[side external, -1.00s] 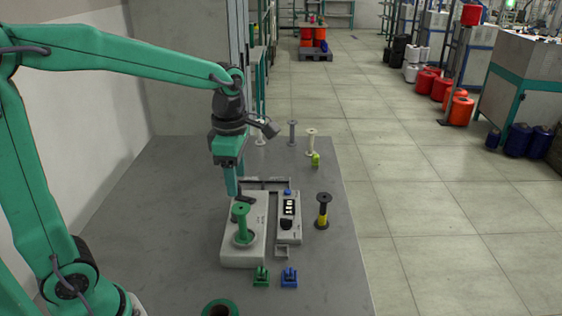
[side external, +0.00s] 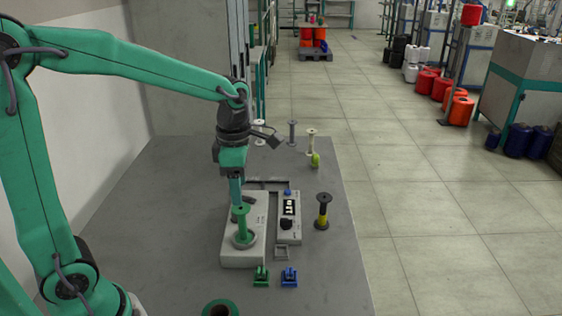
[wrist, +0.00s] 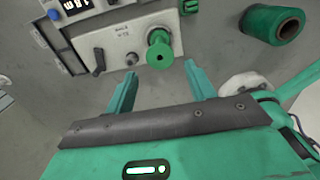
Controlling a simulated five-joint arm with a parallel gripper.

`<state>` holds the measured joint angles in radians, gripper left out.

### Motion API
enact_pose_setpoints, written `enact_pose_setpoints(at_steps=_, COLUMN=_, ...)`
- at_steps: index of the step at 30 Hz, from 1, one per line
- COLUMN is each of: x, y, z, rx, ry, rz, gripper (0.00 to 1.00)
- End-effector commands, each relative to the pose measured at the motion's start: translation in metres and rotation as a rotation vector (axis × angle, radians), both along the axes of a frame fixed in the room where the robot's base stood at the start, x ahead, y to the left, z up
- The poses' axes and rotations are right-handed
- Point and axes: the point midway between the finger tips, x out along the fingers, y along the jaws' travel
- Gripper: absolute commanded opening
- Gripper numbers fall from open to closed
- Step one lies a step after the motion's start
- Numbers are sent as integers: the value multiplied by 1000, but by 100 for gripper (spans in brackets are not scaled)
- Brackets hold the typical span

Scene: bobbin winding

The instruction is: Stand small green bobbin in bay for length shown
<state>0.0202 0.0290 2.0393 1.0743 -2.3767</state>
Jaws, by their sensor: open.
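A small green bobbin (side external: 242,224) stands upright in a round seat on the pale winder block (side external: 243,258). In the wrist view the bobbin (wrist: 160,50) shows ahead of and between the two finger tips. My gripper (side external: 237,200) is above and just behind the bobbin in the side view; its fingers (wrist: 162,70) are apart with nothing between them. I cannot tell how close they are to the bobbin. A display box (side external: 289,207) beside the block has white digits too small to read. I cannot tell which place is the bay.
A larger green spool (side external: 221,309) is at the front edge. A black-and-yellow bobbin (side external: 322,211) stands right of the display. Green (side external: 261,276) and blue (side external: 289,277) clips sit in front. Several pale or grey bobbins (side external: 292,133) stand at the back. The left table is clear.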

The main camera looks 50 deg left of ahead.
Motion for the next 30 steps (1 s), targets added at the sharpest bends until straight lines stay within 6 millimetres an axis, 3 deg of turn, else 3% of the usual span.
enact_pose_setpoints(at_steps=24, x=0, y=0, z=-52, rx=0, ry=1, rz=0, gripper=55)
enact_pose_setpoints(at_steps=29, x=0, y=0, z=-52, rx=0, ry=-1, rz=0, gripper=55)
enact_pose_setpoints(at_steps=30, x=0, y=0, z=-52, rx=0, ry=-1, rz=0, gripper=51)
